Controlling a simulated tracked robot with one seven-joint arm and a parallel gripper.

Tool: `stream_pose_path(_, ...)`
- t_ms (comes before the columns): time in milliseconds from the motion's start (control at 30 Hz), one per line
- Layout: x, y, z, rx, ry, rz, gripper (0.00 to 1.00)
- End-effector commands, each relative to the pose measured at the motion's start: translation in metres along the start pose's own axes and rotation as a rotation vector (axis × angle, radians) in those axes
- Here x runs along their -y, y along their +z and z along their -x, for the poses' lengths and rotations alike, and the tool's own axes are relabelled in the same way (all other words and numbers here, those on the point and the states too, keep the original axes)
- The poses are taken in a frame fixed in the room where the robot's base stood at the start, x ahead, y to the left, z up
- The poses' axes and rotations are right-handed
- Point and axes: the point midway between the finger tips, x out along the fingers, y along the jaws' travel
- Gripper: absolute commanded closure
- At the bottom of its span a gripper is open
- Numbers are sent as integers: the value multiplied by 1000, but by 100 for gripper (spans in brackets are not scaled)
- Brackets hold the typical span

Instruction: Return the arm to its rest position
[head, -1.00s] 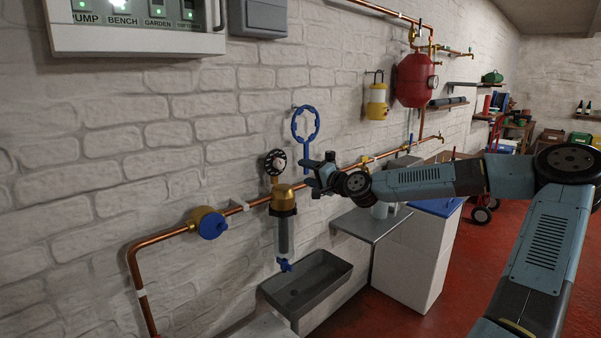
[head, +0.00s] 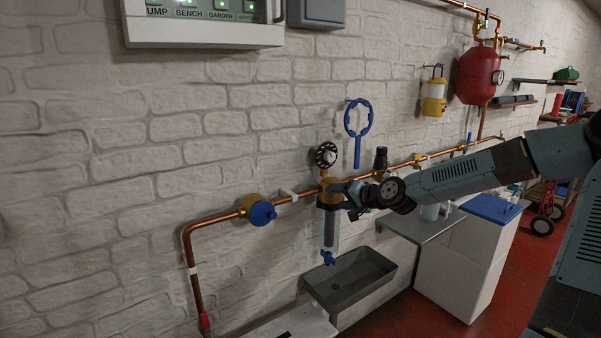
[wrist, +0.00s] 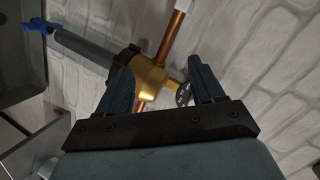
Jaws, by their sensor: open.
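My arm (head: 455,178) reaches in from the right, stretched out in front of the wall. My gripper (head: 350,197) is at the brass-headed water filter (head: 330,241), just to its right in the head view. In the wrist view my gripper (wrist: 160,78) has its two dark fingers apart, with nothing held between them. The filter's brass head (wrist: 150,84) shows beyond and between the fingers. I cannot tell whether a finger touches it.
A blue ring wrench (head: 357,150) hangs above. A grey basin (head: 350,277) is below, with a white cabinet (head: 455,265) to the right.

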Motion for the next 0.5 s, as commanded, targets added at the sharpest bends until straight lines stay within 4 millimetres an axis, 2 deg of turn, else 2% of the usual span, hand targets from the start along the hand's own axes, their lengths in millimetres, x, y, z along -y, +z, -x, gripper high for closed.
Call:
stream_pose_path(33, -2, 15, -3, 39, 42, 39, 33)
stream_pose_path(200, -17, 53, -4, 151, 175, 146, 33)
stream_pose_path(367, -29, 77, 6, 237, 297, 238, 33)
stream_pose_path(500, -36, 92, 22, 299, 400, 314, 33)
